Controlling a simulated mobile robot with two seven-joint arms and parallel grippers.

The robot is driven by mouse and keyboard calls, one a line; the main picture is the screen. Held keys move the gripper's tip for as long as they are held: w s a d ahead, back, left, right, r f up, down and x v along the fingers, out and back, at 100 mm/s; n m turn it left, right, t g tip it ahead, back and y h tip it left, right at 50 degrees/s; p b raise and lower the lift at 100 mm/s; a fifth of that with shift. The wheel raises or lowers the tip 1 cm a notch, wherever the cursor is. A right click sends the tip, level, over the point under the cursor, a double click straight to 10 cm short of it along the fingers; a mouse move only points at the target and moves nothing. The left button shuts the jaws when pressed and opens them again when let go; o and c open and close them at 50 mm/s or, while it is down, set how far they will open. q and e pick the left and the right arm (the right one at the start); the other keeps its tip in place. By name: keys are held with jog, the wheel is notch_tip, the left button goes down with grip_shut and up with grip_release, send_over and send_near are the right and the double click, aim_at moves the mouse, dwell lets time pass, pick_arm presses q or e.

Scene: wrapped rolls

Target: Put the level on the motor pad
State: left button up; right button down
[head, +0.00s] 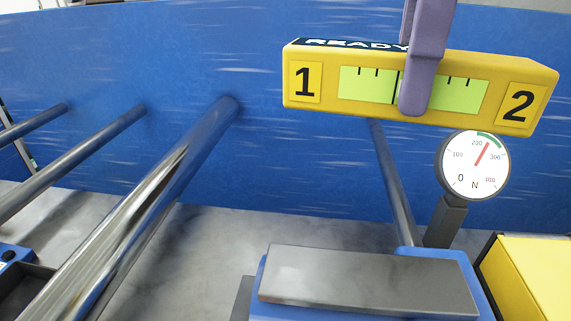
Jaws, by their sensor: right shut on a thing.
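The level is a yellow block (419,84) with a green window, black marks and the labels 1 and 2 on its face. A dark strip on its top reads READY. My right gripper (417,97) is shut on the level near its middle, with a purple finger across the green window. The level is in the air, tilted slightly down to the right. A flat grey metal pad (367,281) on a blue base, which looks like the motor pad, lies below the level, apart from it. My left gripper is not in view.
A round dial gauge (474,165) stands on a dark post just right of and behind the pad. A yellow box (530,280) is at the lower right. Long metal bars (150,200) cross the left side. A blue wrapped surface (300,160) fills the back.

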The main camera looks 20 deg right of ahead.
jog(key=shift+d+n, duration=0.15)
jog(key=shift+n, duration=0.65)
jog(key=f+b, duration=0.1)
jog(key=f, duration=0.4)
jog(key=f+b, duration=0.1)
jog(key=f, duration=0.4)
jog(key=f+b, duration=0.1)
jog(key=f, duration=0.4)
jog(key=shift+s+d, duration=0.1)
jog(key=shift+s, duration=0.2)
jog(key=shift+w+f+b, duration=0.1)
jog(key=shift+f+b, duration=0.2)
jog(key=shift+f, duration=2.1)
jog(key=shift+c, duration=1.4)
grip_release()
jog(key=shift+f, duration=0.1)
notch_tip(320, 180, up, 12)
jog(key=p, duration=0.1)
